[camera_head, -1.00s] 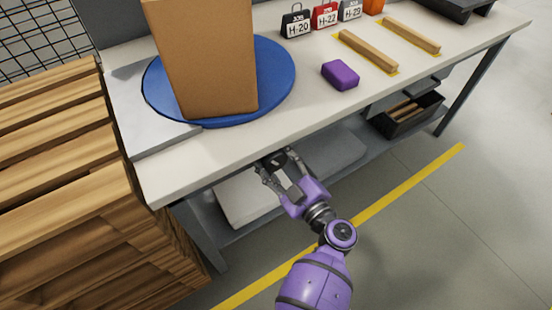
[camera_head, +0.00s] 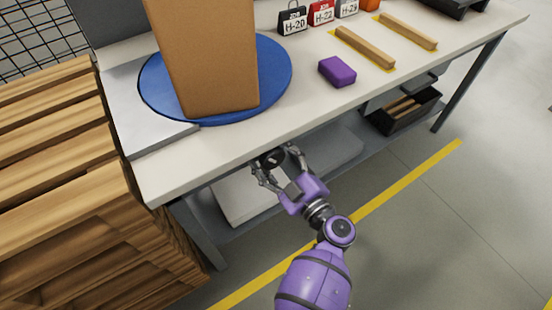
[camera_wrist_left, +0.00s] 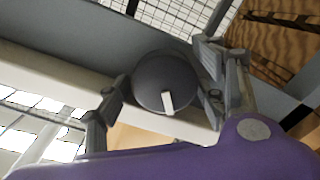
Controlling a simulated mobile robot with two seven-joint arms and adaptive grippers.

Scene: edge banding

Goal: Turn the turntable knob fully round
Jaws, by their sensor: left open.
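The turntable (camera_head: 275,75) is a blue disc on the workbench, with a tall brown box (camera_head: 205,60) standing on it. The dark round knob (camera_wrist_left: 160,75) has a white pointer mark directed toward the bottom of the left wrist view. It sits on the bench's front side, and a dark round part of it shows below the front edge in the head view. My left gripper (camera_head: 275,160) is open, with a finger on either side of the knob. I cannot tell whether either finger touches it. My right gripper is in neither view.
A purple block (camera_head: 337,71) and two wooden strips (camera_head: 365,47) lie on the white benchtop (camera_head: 290,105). Stacked wooden pallets (camera_head: 60,170) stand close at the left. A lower shelf with a black bin (camera_head: 404,110) is under the bench. Open floor lies in front.

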